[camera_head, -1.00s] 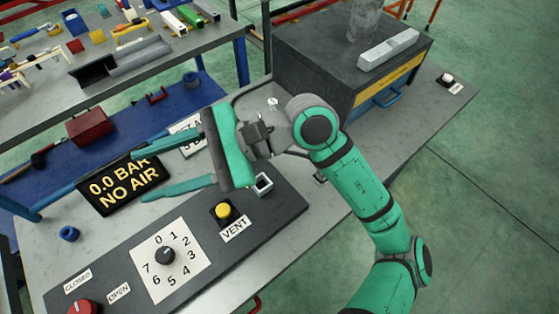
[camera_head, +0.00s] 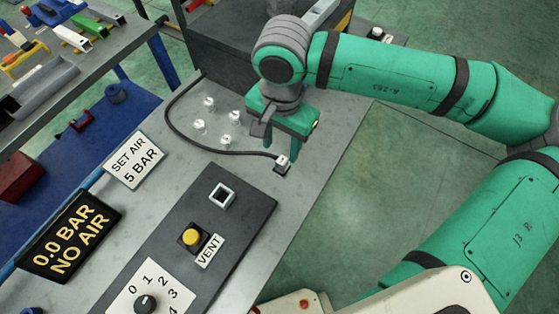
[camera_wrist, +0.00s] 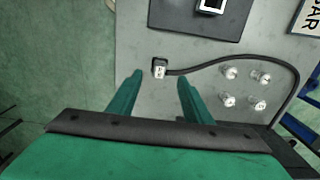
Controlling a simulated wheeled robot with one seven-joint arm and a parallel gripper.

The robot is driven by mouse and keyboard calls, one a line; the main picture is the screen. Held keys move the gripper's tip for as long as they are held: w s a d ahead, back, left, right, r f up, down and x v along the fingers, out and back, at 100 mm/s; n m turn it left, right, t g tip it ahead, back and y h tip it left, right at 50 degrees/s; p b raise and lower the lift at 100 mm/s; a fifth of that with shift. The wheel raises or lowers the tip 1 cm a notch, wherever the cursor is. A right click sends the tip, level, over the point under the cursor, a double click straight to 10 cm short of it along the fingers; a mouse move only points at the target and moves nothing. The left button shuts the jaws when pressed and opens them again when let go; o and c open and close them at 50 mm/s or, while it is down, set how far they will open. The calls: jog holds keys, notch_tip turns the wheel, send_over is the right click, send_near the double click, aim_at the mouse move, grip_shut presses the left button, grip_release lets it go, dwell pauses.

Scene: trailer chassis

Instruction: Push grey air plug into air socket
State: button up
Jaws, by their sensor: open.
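The grey air plug (camera_head: 283,163) is a small pale block on the end of a black hose, near the right edge of the grey bench top. My gripper (camera_head: 284,149) points down over it, open and empty. In the wrist view the plug (camera_wrist: 159,69) shows in the gap between the two green fingers, just beyond their tips; I cannot tell the height left. The air socket (camera_head: 222,196) is a pale square frame with a dark opening, in the dark panel to the lower left of the plug. It also shows at the top of the wrist view (camera_wrist: 212,5).
Several clear knobs (camera_head: 228,141) stand left of my gripper, inside the curve of the black hose (camera_head: 178,124). A yellow VENT button (camera_head: 191,237) and a numbered dial (camera_head: 146,303) lie past the socket. A display (camera_head: 70,235) reads 0.0 BAR NO AIR. A dark box (camera_head: 225,45) stands behind.

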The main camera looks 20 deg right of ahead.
aim_at(281, 160)
jog(key=shift+d+f, duration=0.25)
jog(key=shift+f, duration=0.2)
jog(key=f, duration=1)
jog(key=shift+w, duration=0.3)
jog(key=shift+c, duration=0.6)
jog(key=shift+r, duration=0.1)
grip_shut()
